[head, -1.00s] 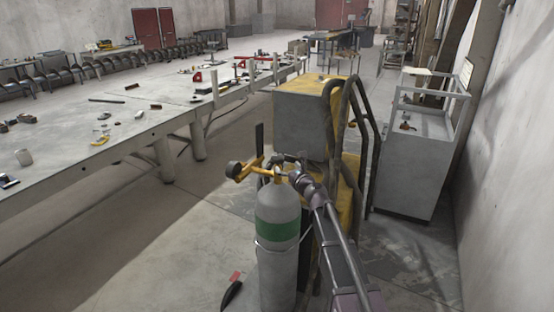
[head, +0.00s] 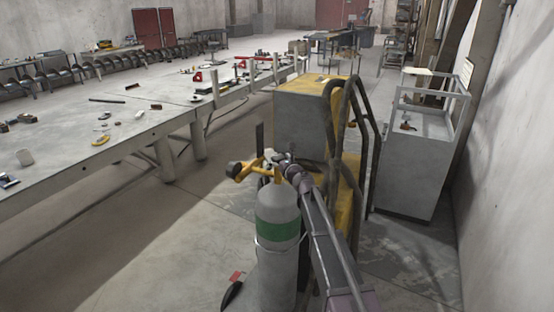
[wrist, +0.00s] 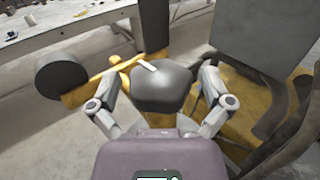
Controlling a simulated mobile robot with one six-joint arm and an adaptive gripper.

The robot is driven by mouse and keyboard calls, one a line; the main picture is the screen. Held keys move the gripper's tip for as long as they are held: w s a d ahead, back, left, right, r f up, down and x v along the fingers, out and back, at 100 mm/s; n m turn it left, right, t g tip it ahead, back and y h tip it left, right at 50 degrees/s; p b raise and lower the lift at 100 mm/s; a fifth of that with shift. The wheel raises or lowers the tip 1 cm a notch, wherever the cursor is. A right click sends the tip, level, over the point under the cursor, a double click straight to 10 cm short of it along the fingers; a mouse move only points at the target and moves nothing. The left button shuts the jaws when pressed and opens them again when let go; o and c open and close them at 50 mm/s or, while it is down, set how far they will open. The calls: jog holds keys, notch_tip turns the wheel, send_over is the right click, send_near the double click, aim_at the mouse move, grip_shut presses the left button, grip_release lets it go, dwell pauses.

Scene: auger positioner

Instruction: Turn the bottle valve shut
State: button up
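The gas bottle (head: 277,225) stands upright, grey with a green band, at the lower middle of the head view. Its valve knob (wrist: 162,88) is a dark grey rounded piece with a small white mark on top, in the middle of the wrist view. A yellow regulator (wrist: 104,66) with a round black gauge (wrist: 62,78) sticks out to the left of it. My gripper (wrist: 166,76) is open, one finger on each side of the knob. I cannot tell whether the fingers touch it; their tips are partly hidden. In the head view the gripper (head: 288,164) is at the bottle's top.
A yellow and grey machine (head: 301,118) with thick dark hoses (head: 340,120) stands close behind the bottle. A long workbench (head: 120,115) with loose tools runs along the left. A grey cabinet (head: 409,165) stands at the right. The floor left of the bottle is mostly clear.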

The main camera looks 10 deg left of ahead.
jog(key=c, duration=0.9)
jog(key=shift+c, duration=0.2)
jog(key=shift+m+t+h, duration=0.3)
jog(key=shift+m+h, duration=0.1)
jog(key=shift+h, duration=0.2)
jog(key=shift+m+t+h, duration=0.3)
jog(key=shift+m+h, duration=0.1)
jog(key=shift+h, duration=0.1)
jog(key=o, duration=1.1)
jog(key=shift+c, duration=0.2)
jog(key=shift+s+d, duration=0.1)
jog(key=v, duration=1.1)
jog(key=shift+s, duration=0.4)
